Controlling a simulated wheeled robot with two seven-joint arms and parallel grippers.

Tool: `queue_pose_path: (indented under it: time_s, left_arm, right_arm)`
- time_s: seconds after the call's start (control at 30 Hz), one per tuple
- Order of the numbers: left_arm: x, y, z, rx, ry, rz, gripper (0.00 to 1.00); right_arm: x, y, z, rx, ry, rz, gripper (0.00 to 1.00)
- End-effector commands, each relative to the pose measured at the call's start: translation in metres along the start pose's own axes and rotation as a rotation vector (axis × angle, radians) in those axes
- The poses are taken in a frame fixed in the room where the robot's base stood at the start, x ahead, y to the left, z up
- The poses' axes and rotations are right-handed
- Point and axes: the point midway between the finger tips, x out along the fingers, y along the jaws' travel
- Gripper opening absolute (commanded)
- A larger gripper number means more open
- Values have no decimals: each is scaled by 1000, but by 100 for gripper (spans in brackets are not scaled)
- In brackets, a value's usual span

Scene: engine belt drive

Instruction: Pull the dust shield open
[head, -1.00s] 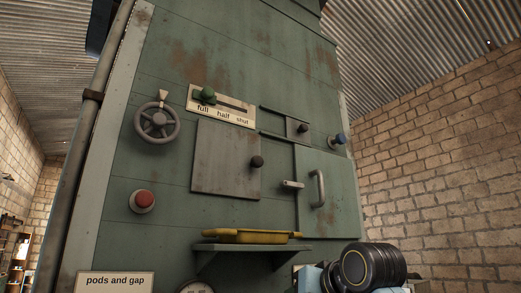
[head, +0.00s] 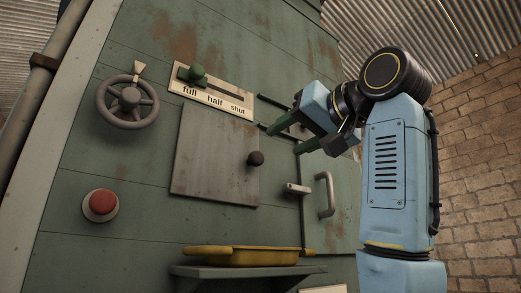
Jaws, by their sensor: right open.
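A small sliding plate (head: 297,131) between two short dark rails, which looks like the dust shield, is on the green machine front in the head view. It is right of the grey square panel and above the door with the bar handle. My right gripper (head: 293,137) is in front of this plate, coming from the right, with its two green fingers apart. The gripper hides much of the plate and its small knob. I cannot tell whether a finger touches it. My left gripper is not in view.
A grey panel with a black knob (head: 255,158), a bar handle (head: 325,195), a handwheel (head: 128,101), a red button (head: 101,205) and a green slider knob (head: 197,74) stick out nearby. A yellow tray (head: 250,257) sits on a shelf below.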

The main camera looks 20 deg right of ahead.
Motion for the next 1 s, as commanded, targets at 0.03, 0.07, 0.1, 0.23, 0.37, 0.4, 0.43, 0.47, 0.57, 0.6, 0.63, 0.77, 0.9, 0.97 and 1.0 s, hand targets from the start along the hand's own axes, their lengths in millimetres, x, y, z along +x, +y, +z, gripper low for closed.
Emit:
queue_pose_path:
  time_s: [0.03,0.07,0.1,0.23,0.37,0.4,0.43,0.47,0.57,0.6,0.63,0.77,0.9,0.97,1.0]
  left_arm:
    - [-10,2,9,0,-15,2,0]
    - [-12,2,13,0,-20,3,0]
    - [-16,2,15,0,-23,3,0]
    - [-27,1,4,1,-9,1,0]
    - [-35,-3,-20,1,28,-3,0]
    - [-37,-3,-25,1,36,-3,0]
    - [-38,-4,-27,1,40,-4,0]
    - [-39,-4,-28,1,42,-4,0]
    - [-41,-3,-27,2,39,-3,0]
    - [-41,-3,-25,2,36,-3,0]
    - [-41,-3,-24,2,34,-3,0]
    - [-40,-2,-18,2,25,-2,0]
    - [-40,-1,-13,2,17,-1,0]
    - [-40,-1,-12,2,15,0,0]
    - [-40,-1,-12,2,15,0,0]
  right_arm:
    - [14,0,-2,1,-8,2,51]
    - [21,0,-2,1,-7,2,51]
    - [29,0,-2,1,-7,2,51]
    - [56,-1,-2,1,-6,1,51]
    - [76,0,-1,0,-5,2,51]
    - [80,0,-1,0,-4,2,51]
    - [83,0,-1,0,-4,2,51]
    - [86,0,-1,0,-3,2,51]
    - [92,0,0,0,-4,2,51]
    - [93,0,1,0,-3,2,51]
    - [93,1,1,0,-3,2,51]
    - [94,1,1,0,-2,2,51]
    - [94,1,1,0,-2,2,47]
    - [93,1,1,0,-2,2,40]
    - [93,1,1,0,-2,2,34]
